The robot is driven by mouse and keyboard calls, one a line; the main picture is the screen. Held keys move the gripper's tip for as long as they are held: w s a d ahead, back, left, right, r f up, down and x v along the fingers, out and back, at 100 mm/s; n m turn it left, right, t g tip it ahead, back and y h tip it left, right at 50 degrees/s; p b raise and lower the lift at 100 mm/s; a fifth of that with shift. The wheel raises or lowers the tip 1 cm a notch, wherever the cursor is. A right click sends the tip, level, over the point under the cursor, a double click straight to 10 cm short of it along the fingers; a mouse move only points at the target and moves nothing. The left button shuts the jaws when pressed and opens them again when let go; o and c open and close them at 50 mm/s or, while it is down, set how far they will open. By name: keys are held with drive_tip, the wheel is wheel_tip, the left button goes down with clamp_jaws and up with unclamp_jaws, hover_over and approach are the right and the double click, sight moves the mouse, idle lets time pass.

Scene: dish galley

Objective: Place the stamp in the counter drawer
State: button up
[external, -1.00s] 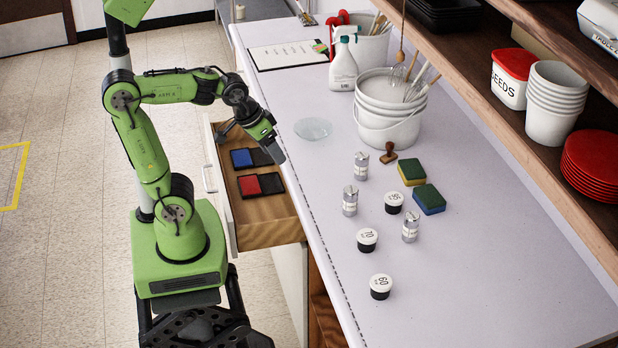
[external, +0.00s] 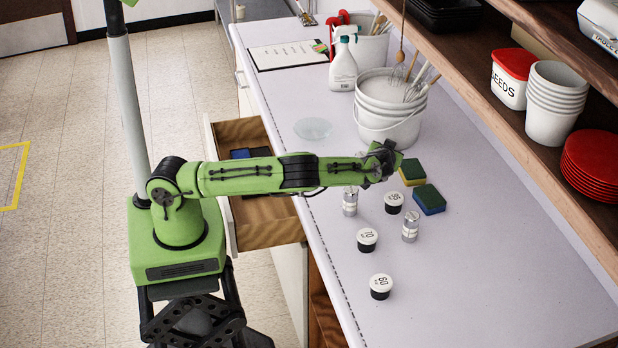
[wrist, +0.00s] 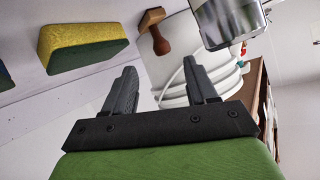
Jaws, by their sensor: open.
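The stamp, a brown wooden handle on a block, shows in the wrist view (wrist: 158,38), above and beyond the fingertips and apart from them. In the external view my arm's end hides it. My gripper (wrist: 160,78) is open, with nothing between its fingers; in the external view its body (external: 383,160) is low over the counter beside the sponges, fingertips unclear. The counter drawer (external: 268,225) is pulled open on the left of the counter. A blue pad (external: 240,153) shows inside it; my arm covers much of the rest.
A silver shaker (wrist: 230,22) is close beside the stamp. Sponges (external: 429,199), another shaker (external: 350,202) and black-and-white weights (external: 367,240) stand nearby. White buckets (external: 388,118) are behind. The counter's front right is clear.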

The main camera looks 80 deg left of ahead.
drive_tip(key=x, duration=0.7)
drive_tip(key=shift+w+a+f, duration=0.1)
drive_tip(key=shift+a+f, duration=0.05)
drive_tip(key=shift+a, duration=0.1)
clamp_jaws()
